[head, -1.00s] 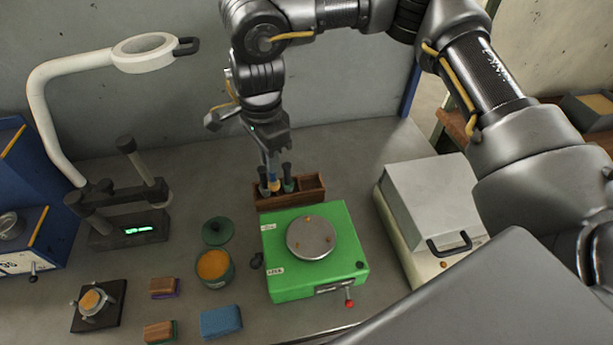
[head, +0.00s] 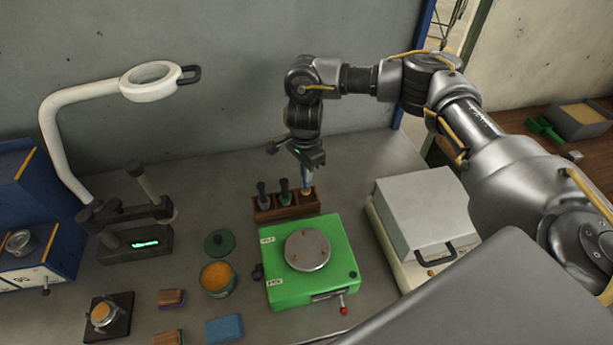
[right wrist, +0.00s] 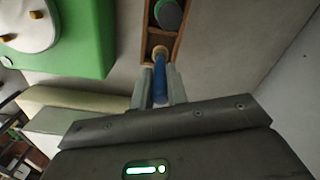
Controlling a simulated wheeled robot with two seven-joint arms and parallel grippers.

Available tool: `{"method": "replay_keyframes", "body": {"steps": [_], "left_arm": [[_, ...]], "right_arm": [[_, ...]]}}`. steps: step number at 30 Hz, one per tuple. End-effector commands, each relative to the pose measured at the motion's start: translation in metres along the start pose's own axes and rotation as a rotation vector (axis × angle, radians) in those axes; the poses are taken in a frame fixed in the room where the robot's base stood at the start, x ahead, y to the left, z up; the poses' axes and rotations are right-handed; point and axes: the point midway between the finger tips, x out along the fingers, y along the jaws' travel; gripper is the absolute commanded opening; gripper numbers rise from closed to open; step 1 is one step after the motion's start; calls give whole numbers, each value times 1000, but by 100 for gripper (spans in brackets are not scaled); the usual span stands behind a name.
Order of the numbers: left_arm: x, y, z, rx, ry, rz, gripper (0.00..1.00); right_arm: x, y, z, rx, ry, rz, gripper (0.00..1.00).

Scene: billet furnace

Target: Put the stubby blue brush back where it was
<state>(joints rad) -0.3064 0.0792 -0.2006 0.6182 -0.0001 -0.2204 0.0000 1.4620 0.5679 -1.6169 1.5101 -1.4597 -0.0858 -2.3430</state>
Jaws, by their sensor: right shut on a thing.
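My right gripper (head: 308,166) is shut on the blue brush (head: 307,185), which hangs down over the right compartment of the wooden rack (head: 286,213). In the right wrist view the gripper (right wrist: 160,78) holds the blue handle of the brush (right wrist: 160,88). Its pale tan end overlaps the rack's end compartment (right wrist: 148,22); I cannot tell how deep it sits. My left gripper is out of view.
The green device (head: 335,270) with a round plate stands just in front of the rack. A grey-lidded box (head: 415,210) is to the right. An open green tin (head: 217,280), a blue block (head: 224,328) and a magnifier lamp (head: 150,80) are to the left. The bench behind the rack is clear.

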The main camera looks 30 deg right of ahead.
Motion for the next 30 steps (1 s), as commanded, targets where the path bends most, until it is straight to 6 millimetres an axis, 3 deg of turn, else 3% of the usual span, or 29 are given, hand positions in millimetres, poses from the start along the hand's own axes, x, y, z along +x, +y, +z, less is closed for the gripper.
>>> {"method": "replay_keyframes", "body": {"steps": [9, 22, 23, 24, 27, 30], "left_arm": [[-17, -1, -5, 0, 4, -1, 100], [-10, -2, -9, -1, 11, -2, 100], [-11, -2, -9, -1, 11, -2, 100], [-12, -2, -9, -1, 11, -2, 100], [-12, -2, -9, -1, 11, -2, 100], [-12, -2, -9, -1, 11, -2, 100]], "right_arm": [[31, 0, -2, 2, 0, 2, 0], [38, 0, -2, 1, 1, 1, 0], [37, 0, -2, 1, 1, 1, 18], [36, 0, -2, 1, 1, 1, 23], [36, 0, -2, 1, 1, 1, 36], [36, 0, -2, 2, 1, 1, 37]]}}
